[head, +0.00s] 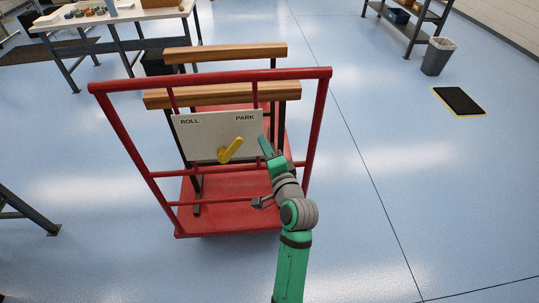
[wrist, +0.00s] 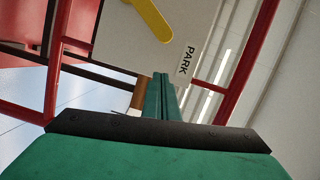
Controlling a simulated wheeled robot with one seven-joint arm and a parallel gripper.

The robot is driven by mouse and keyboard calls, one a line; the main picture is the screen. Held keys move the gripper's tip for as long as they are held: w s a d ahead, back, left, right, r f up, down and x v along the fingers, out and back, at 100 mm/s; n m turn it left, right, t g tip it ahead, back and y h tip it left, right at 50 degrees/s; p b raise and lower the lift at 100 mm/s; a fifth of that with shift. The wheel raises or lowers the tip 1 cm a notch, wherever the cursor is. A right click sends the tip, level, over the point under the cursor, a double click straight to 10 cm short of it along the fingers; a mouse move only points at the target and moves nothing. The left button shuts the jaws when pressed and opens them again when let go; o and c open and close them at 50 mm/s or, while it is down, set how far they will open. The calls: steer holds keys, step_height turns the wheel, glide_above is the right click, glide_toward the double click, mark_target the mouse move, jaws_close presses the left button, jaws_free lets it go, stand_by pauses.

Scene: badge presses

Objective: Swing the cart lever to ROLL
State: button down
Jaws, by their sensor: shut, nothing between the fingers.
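The cart's off-white lever plate (head: 195,135) is marked ROLL at its upper left and PARK at its upper right. The yellow lever (head: 231,149) sits low on the plate and slants up and right, towards PARK. The lever (wrist: 150,20) also shows at the top of the wrist view, with the PARK label (wrist: 187,60) to its right. My gripper (head: 263,142) is shut and empty, to the right of the lever by the plate's right edge. In the wrist view its fingertips (wrist: 162,76) lie together, apart from the lever.
The red cart frame (head: 212,74) surrounds the plate, with its bars close to my arm. Wooden beams (head: 225,53) lie behind it. A worktable (head: 125,14), a grey bin (head: 438,56) and a black mat (head: 459,100) stand farther off.

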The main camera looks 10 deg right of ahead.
mark_target(230, 148)
steer(key=shift+w+a+f, duration=0.1)
steer(key=shift+w+a, duration=0.1)
steer(key=shift+a, duration=0.5)
steer(key=shift+w+a+f, duration=0.15)
steer(key=shift+a, duration=0.6)
steer(key=shift+w+a+f, duration=0.1)
steer(key=shift+w+a, duration=0.1)
steer(key=shift+a, duration=0.5)
